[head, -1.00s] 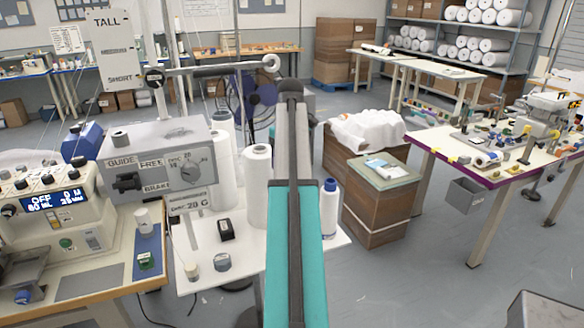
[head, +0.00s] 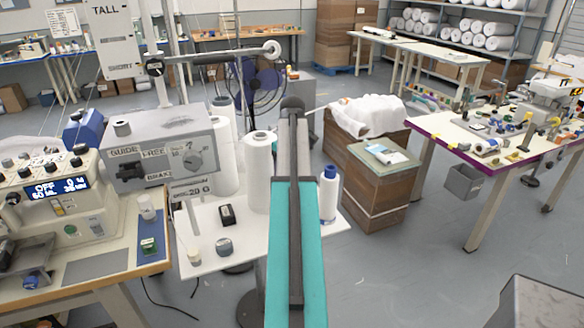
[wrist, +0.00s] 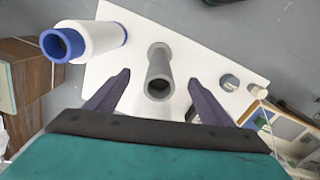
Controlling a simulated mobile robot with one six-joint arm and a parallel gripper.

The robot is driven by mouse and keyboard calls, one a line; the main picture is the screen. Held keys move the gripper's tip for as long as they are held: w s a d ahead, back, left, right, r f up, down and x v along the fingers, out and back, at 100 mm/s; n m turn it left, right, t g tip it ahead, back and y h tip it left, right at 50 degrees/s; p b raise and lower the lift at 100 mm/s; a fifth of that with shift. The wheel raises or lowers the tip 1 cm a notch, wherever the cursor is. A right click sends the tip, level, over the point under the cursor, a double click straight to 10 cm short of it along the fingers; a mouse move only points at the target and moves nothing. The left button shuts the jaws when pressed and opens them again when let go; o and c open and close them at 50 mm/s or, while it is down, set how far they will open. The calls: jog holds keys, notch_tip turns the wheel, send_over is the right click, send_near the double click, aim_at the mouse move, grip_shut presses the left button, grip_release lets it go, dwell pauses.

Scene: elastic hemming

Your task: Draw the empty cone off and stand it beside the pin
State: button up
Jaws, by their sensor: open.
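A grey, hollow cone (wrist: 160,66) stands on the white table (wrist: 112,90) in the wrist view, its round open top facing me. My gripper (wrist: 160,77) is open, with one dark finger to the left of the cone and one to the right. Clear gaps show between both fingers and the cone, so it is not gripped. My arm hides the cone in the head view. I cannot make out a pin; the inside of the cone is dark.
A white cone with a blue top (wrist: 90,42) stands left of the grey cone; it also shows in the head view (head: 329,197). Large white cones (head: 258,180), a black block (head: 227,215) and a grey round piece (head: 223,247) share the table. A grey control box (head: 165,155) stands behind left.

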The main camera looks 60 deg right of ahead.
jog(key=shift+f+p, duration=0.5)
jog(key=shift+f, duration=2.05)
jog(key=c, duration=1.3)
jog(key=shift+o, duration=0.2)
jog(key=shift+r, duration=0.25)
jog(key=shift+r+p, duration=1.9)
jog(key=shift+r, duration=0.9)
jog(key=shift+r, duration=0.15)
